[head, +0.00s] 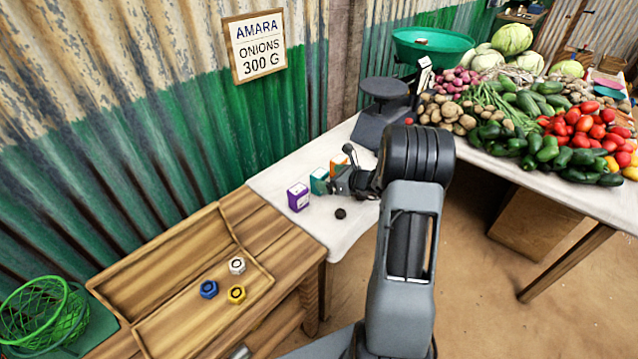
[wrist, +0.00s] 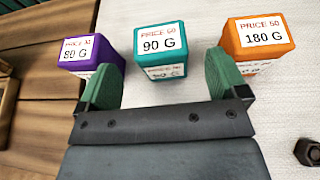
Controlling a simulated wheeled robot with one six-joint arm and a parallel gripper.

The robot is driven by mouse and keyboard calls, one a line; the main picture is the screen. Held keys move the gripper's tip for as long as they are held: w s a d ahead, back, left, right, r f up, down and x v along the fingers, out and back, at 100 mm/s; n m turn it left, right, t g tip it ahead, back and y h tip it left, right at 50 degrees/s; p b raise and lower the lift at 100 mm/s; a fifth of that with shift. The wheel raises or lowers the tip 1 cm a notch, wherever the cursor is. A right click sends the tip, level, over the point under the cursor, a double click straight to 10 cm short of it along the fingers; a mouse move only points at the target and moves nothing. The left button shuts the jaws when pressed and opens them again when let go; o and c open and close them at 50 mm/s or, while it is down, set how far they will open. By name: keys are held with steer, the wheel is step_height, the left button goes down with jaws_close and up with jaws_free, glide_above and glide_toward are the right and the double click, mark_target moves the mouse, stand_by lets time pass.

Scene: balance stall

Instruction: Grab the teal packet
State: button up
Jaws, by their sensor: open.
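The teal packet (wrist: 161,45) stands on the white cloth, with labels reading 90 G and PRICE 50 in the wrist view. In the head view the teal packet (head: 318,181) is beside my gripper, partly hidden by it. My gripper (wrist: 164,78) is open, with a green-padded finger on either side. The packet is just beyond the fingertips, roughly centred between them, and nothing is held. In the head view my gripper (head: 336,184) is low over the cloth at the packet's right.
A purple packet (wrist: 91,52) is left of the teal one and an orange packet (wrist: 257,40) is right. A dark nut-like piece (head: 340,213) lies on the cloth (head: 300,225). A scale (head: 378,115) stands behind. The wooden tray (head: 160,325) holds three hexagonal pieces.

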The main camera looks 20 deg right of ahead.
mark_target(325, 177)
steer(key=shift+x, duration=2.6)
steer(key=shift+f, duration=0.1)
steer(key=shift+c, duration=0.2)
steer(key=c, duration=1)
